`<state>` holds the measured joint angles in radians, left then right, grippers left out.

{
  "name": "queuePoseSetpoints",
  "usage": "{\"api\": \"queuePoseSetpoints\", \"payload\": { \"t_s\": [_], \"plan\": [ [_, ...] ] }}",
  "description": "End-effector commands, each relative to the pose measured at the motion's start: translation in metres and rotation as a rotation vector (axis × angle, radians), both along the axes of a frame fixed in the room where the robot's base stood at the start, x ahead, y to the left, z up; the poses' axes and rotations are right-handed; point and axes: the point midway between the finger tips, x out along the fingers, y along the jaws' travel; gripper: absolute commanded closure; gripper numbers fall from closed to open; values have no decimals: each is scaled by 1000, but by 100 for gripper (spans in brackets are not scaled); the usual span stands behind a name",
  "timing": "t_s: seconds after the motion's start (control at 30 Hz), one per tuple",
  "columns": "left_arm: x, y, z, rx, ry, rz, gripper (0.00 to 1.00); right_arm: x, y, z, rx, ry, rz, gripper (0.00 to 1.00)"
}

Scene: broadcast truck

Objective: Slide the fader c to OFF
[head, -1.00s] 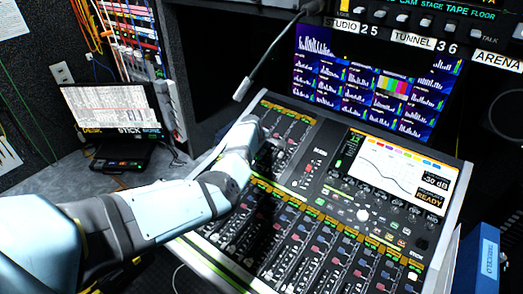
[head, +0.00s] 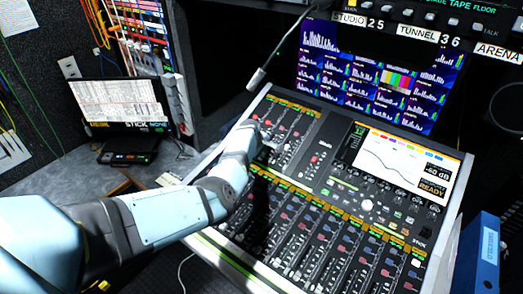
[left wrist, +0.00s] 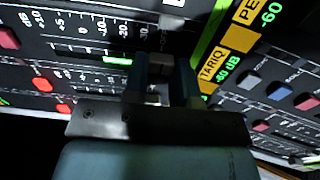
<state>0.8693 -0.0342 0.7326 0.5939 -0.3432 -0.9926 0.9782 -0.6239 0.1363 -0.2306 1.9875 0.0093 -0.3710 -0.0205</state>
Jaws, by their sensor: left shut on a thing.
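The mixing console (head: 318,128) slopes across the middle of the head view. My left gripper (head: 262,137) reaches over its upper left fader bank, and my own wrist hides much of the spot. In the left wrist view my left gripper (left wrist: 162,74) is shut on a small fader cap (left wrist: 160,62), near the -30 end of a printed scale. An orange label beside it reads TARIQ -60 dB (left wrist: 213,68). No letter c is legible on the fader. The console screen (head: 405,160) reads -60 dB and READY. My right gripper is not in view.
A gooseneck microphone (head: 257,78) hangs over the console's upper left corner. More faders and buttons (head: 300,215) fill the lower console. A laptop (head: 118,105) stands at the left, a blue binder (head: 487,255) at the right. Monitors (head: 375,75) stand behind.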

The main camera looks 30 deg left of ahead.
Motion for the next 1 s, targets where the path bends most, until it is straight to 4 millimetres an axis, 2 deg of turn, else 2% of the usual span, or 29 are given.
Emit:
{"api": "queuePoseSetpoints", "payload": {
  "t_s": [0.03,0.13,0.17,0.2,0.27,0.67,0.77,1.0],
  "plan": [
    [-4,1,-7,0,13,-2,100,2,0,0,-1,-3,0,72],
    [-5,1,-7,1,15,-2,100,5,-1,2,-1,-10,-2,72],
    [-5,1,-8,0,15,-2,70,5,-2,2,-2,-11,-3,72],
    [-5,1,-8,0,15,-2,61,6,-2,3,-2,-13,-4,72],
    [-5,0,-7,0,14,-2,49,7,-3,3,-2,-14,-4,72],
    [-5,0,1,0,9,-2,49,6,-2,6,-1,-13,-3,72],
    [-9,1,12,0,8,0,49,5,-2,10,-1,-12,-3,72],
    [-26,3,51,0,6,1,49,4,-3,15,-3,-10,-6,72]
  ]
}}
